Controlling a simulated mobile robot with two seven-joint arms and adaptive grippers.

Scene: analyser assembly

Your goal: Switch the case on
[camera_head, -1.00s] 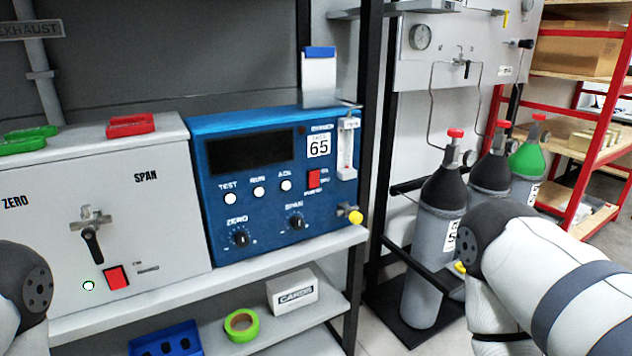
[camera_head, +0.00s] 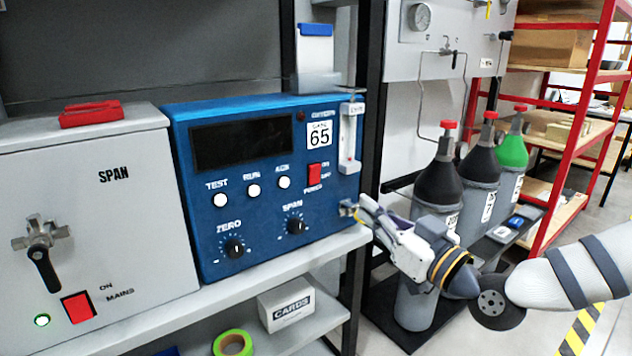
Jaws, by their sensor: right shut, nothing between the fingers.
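The blue case (camera_head: 275,190) with the "65" label stands on the grey shelf, its front facing me. Its display (camera_head: 243,143) is dark. A red rocker switch (camera_head: 314,174) marked POWER, ON and OFF sits at the right of its front panel. My right gripper (camera_head: 364,207) is shut and empty, with its fingertips by the case's lower right corner, below and right of the switch. I cannot tell whether the fingertips touch the fitting (camera_head: 347,208) there. My left gripper is out of view.
A black post (camera_head: 366,90) rises behind the case's right side. Gas cylinders (camera_head: 437,190) stand at right, behind my right arm.

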